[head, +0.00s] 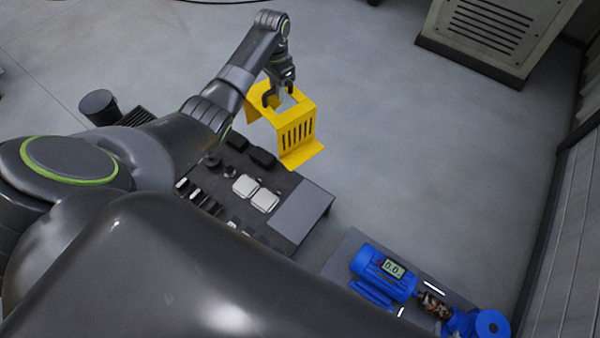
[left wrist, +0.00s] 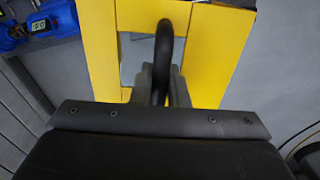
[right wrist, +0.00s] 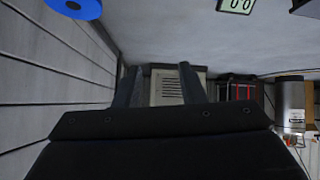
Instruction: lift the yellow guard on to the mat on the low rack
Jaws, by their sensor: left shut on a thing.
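The yellow guard (head: 297,130) hangs in the air from my left gripper (head: 276,97), over or just beyond the far edge of the low rack. It is a bent sheet with slots in its front and a flange at the bottom. In the left wrist view the fingers close on the black handle (left wrist: 162,60) of the guard (left wrist: 215,50). The grey mat (head: 302,209) lies bare at the right end of the dark low rack (head: 287,246). My right gripper (right wrist: 156,80) is open and empty in the right wrist view; the head view does not show it.
White pads (head: 264,200) and black blocks (head: 262,157) lie on the rack left of the mat. A blue motor (head: 384,272) with a display stands right of the rack. A slotted cabinet (head: 490,35) is at the far right. The floor beyond the rack is clear.

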